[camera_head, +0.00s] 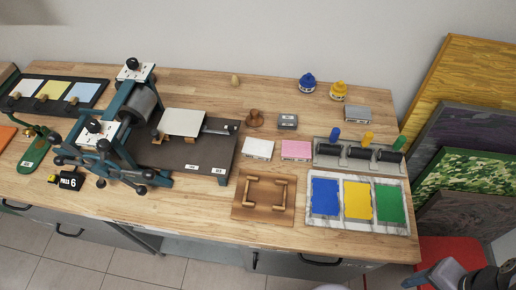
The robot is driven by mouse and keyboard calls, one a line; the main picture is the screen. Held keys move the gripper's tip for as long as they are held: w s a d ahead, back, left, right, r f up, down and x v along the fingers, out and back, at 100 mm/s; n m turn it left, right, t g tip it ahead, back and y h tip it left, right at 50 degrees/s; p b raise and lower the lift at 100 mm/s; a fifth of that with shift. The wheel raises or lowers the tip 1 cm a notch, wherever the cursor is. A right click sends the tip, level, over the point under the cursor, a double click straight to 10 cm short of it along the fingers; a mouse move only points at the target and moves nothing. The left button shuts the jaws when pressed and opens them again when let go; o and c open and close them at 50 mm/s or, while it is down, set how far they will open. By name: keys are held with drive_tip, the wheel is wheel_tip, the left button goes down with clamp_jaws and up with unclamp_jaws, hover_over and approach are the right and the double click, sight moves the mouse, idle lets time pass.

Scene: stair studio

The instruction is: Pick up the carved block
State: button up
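Several small flat blocks lie on the wooden bench, and I cannot make out carving well enough to say which is the carved block. A white block (258,149) and a pink block (296,150) lie side by side in the middle. A smaller grey block (287,121) lies behind them, and a grey slab (357,113) lies at the back right. All appear to rest on the bench, with nothing holding them. Part of my arm shows at the bottom right corner, off the bench. I cannot make out my gripper's fingers.
A press (122,108) with a dark bed stands left. A wooden board with handles (263,196) lies in front of the blocks. A tray of blue, yellow and green ink (403,225) and a roller rack (324,160) are right. Blue (307,85) and yellow (339,91) pots stand behind.

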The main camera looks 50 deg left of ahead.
drive_tip(key=w+a+r+n+p, duration=0.1)
drive_tip(key=w+a+r+n, duration=0.1)
drive_tip(key=w+a+n, duration=0.35)
drive_tip(key=w+a+r+n+y+p, duration=0.1)
drive_tip(key=w+a+n, duration=0.15)
drive_tip(key=a, duration=0.65)
drive_tip(key=w+a+r+n+p, duration=0.1)
drive_tip(key=w+a+r+n, duration=0.1)
drive_tip(key=w+a+n, duration=0.35)
drive_tip(key=n+g+y+b, duration=0.3)
drive_tip(key=n, duration=1)
approach(259, 147)
drive_tip(key=shift+s+a+f+m, duration=0.2)
drive_tip(key=shift+a+f+m, duration=0.05)
drive_tip(key=shift+a+f, duration=0.2)
drive_tip(key=shift+h, duration=0.3)
drive_tip(key=shift+p+x, duration=2.15)
drive_tip(key=shift+x, duration=0.9)
drive_tip(key=shift+s+a+f, duration=0.1)
drive_tip(key=shift+s+f, duration=0.1)
drive_tip(key=shift+f, duration=0.3)
drive_tip(key=shift+f+b, duration=0.2)
drive_tip(key=shift+b, duration=0.15)
